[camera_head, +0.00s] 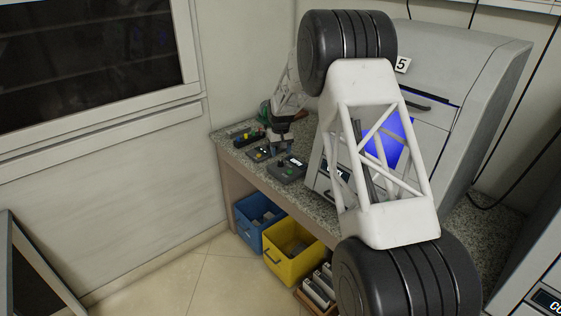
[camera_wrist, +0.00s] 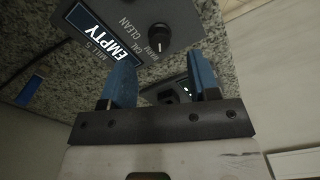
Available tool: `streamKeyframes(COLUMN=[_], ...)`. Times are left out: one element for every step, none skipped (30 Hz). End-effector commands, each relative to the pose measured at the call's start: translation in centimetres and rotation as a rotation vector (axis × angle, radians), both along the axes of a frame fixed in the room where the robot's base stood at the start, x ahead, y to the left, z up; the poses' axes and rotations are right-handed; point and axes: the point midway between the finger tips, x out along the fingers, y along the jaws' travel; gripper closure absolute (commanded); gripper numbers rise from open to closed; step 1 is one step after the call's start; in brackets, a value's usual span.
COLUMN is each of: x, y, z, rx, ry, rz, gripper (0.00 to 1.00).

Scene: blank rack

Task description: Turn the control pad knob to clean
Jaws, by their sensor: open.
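The grey control pad (camera_wrist: 110,18) lies on the speckled counter at the top of the wrist view. Its blue label reads "MILL 5 EMPTY", and the words CAL, CLEAN and WARM are printed near a black round knob (camera_wrist: 158,36). I cannot tell for sure which word the knob points to. My gripper (camera_wrist: 160,63) has its two blue fingers apart with nothing held between them. The knob lies just beyond the fingertips, apart from them. In the head view my gripper (camera_head: 280,138) is over the counter's small pads; which one is the task's pad is unclear there.
Several small pads, including a dark labelled pad (camera_head: 288,168), stand on the granite counter (camera_head: 322,207). A large grey machine (camera_head: 470,70) marked 5 stands to the right. A blue bin (camera_head: 246,228) and a yellow bin (camera_head: 279,262) sit below. A wall is behind.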

Motion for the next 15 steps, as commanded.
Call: streamKeyframes(x=[0.0, 0.0, 0.0, 0.0, 0.0, 0.0, 0.0, 0.0, 0.0, 0.0, 0.0, 0.0, 0.0, 0.0, 0.0], y=[0.0, 0.0, 0.0, 0.0, 0.0, 0.0, 0.0, 0.0, 0.0, 0.0, 0.0, 0.0, 0.0, 0.0, 0.0], z=[-0.7, -1.0, -1.5, -1.9, -2.3, -2.8, -3.1, -3.4, -3.7, -4.0, -4.2, -4.4, -4.6, -4.7, -4.9], rx=[-0.001, -0.001, 0.0, 0.0, 0.0, 0.0, -0.001, 0.0, 0.0, 0.0, 0.0, 0.0, 0.0, 0.0, 0.0], ry=[0.002, 0.002, 0.001, 0.001, 0.001, 0.001, 0.002, 0.001, 0.001, 0.0, -0.001, -0.001, -0.001, -0.001, -0.001], rz=[0.0, 0.0, 0.0, 0.0, 0.0, 0.0, 0.0, 0.0, 0.0, 0.0, 0.0, 0.0, 0.0, 0.0, 0.0], gripper=[0.45, 0.45, 0.45, 0.45, 0.45, 0.45, 0.45, 0.45, 0.45, 0.45, 0.45, 0.45, 0.45, 0.45, 0.45])
